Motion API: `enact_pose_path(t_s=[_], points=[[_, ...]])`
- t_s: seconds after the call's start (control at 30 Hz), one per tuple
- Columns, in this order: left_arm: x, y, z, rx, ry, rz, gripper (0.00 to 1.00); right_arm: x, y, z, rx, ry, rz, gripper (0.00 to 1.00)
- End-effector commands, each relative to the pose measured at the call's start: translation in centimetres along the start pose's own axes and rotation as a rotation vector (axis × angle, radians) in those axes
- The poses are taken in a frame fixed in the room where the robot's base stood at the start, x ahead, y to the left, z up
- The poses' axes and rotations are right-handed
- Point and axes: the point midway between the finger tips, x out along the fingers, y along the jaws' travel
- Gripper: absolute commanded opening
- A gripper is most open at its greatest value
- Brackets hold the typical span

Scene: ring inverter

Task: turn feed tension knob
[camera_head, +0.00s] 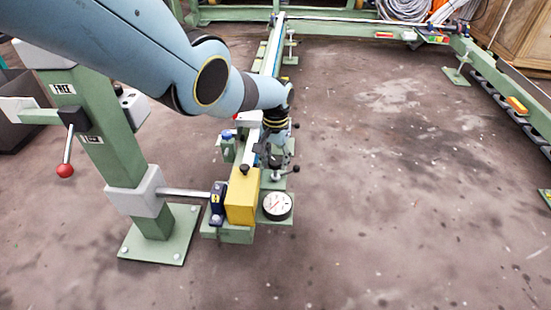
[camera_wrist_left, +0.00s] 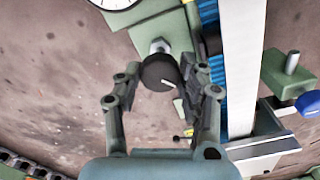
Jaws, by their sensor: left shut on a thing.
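The dark round feed tension knob (camera_wrist_left: 160,72) sits on a short metal stem on a green block (camera_wrist_left: 166,35) in the left wrist view. My left gripper (camera_wrist_left: 163,78) has its fingers on either side of the knob and is shut on it. In the head view my left gripper (camera_head: 276,150) points down at the green machine beside the rail, and the knob is hard to make out there. A white dial gauge (camera_head: 277,205) lies nearer on the same machine; its edge shows in the wrist view (camera_wrist_left: 115,3). My right gripper is not in view.
A yellow block (camera_head: 242,198) and a dark blue part (camera_head: 217,203) stand left of the dial. A green post (camera_head: 122,150) with a red-ball lever (camera_head: 65,170) rises at the left. A blue knob (camera_wrist_left: 308,103) is right of the white rail (camera_wrist_left: 243,60).

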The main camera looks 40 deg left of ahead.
Motion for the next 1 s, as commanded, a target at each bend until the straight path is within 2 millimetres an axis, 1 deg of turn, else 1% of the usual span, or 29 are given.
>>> enact_pose_path(t_s=[0.2,0.43,1.0], points=[[-0.06,0.00,-0.06,-0.204,0.001,0.000,0.07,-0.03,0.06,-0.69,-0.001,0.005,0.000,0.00],[-0.04,-0.01,-0.05,-0.423,0.002,0.000,0.07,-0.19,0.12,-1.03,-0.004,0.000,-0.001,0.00],[-0.06,-0.02,-0.08,-0.964,0.002,0.001,0.07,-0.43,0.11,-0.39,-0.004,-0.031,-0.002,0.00]])
